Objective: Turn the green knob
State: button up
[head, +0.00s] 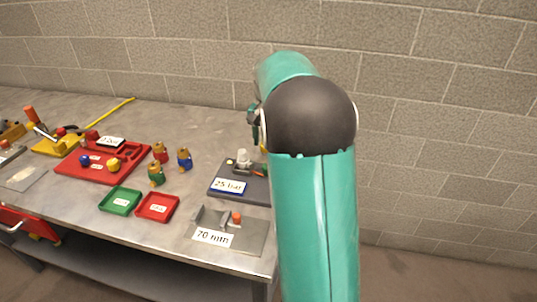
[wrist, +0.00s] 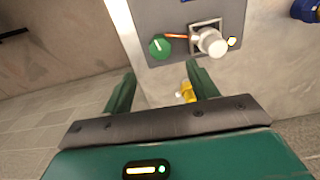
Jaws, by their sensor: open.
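The green knob (wrist: 159,46), round with a white pointer line, sits on a grey panel (wrist: 155,18) in the wrist view. My gripper (wrist: 161,84) is open and empty, its two dark green fingers pointing toward the panel. The knob lies beyond the fingertips, roughly in line with the gap between them, and looks apart from them. In the head view, my arm hides much of the gripper near the dark grey unit (head: 223,194) labelled "25 bar", and I cannot make out the green knob there.
Beside the green knob are an orange strip and a white cylindrical part (wrist: 212,42). A yellow part (wrist: 187,91) shows near the right finger. The table also holds a red tray (head: 75,170), green and red bins (head: 157,219), and a "70 mm" plate (head: 252,240). A block wall stands behind.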

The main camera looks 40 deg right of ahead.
jog(key=shift+r, duration=1.7)
jog(key=s+a+r+n+t, duration=0.2)
jog(key=s+a+r+n, duration=0.1)
jog(key=s+a, duration=0.4)
jog(key=s+a+r+n+t, duration=0.1)
jog(key=s+a+r+n, duration=0.2)
jog(key=a, duration=0.6)
jog(key=s+a+f+n+t, duration=0.2)
jog(key=s+a, duration=0.7)
jog(key=s, duration=0.5)
jog(key=shift+a+f+n+t, duration=0.25)
jog(key=shift+f+n+t, duration=0.05)
jog(key=shift+f+n, duration=0.6)
jog(key=shift+s+d, duration=0.1)
jog(key=shift+s, duration=0.05)
